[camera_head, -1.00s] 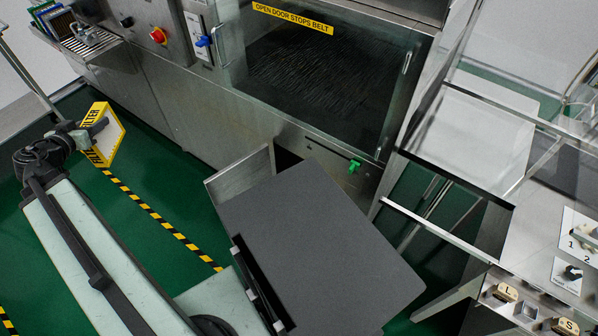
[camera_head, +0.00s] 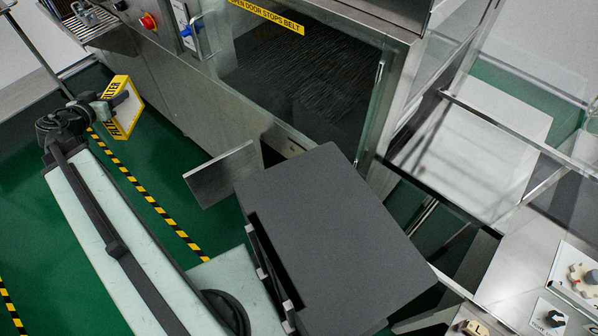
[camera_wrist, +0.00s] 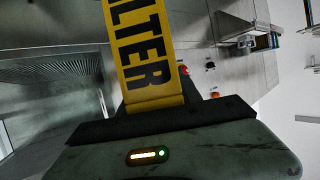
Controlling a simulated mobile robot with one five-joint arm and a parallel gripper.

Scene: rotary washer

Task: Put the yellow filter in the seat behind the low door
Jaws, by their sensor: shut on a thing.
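The yellow filter (camera_head: 119,117), a framed panel with a pale face and black lettering, is held tilted above the green floor at the left of the head view. My gripper (camera_head: 118,101) is shut on its edge. In the wrist view the filter's yellow lettered edge (camera_wrist: 140,50) rises from between the jaws. A low metal door panel (camera_head: 222,175) stands out from the lower front of the washer, swung open. The filter is up and left of this door, well apart from it. The seat behind the door is hidden from view.
The washer's large glass door (camera_head: 300,85) is above the low door. A red knob (camera_head: 148,21) and blue handle (camera_head: 186,31) are on its front at upper left. A steel frame (camera_head: 520,145) stands at right. The green floor (camera_head: 160,165) is open left of the door.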

